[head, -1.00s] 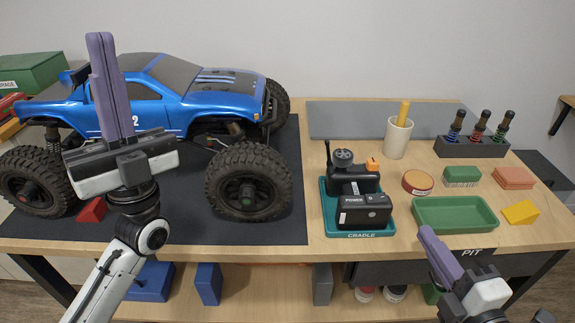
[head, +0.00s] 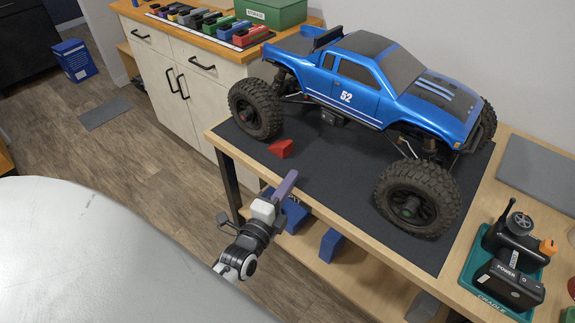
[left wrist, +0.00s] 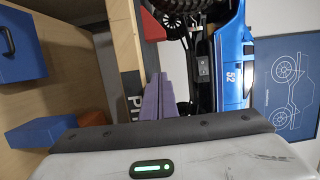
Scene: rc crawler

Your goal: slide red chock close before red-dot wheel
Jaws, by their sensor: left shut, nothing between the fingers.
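The red chock (head: 281,148) lies on the dark mat (head: 335,165), toward the front edge from the blue truck's rear wheel (head: 256,108) and a little to its right. A small gap seems to show between them. No hub dot can be read on that wheel now. The front wheel (head: 417,199) stands farther right. My left gripper (head: 290,177) is shut and empty, near the table's front edge and below the chock in the head view. My right gripper is out of view.
The blue truck (head: 375,80) stands over the mat. A teal cradle (head: 480,275) with a black controller is at the right. Blue boxes (head: 331,245) sit on the shelf below. The mat between chock and front wheel is clear.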

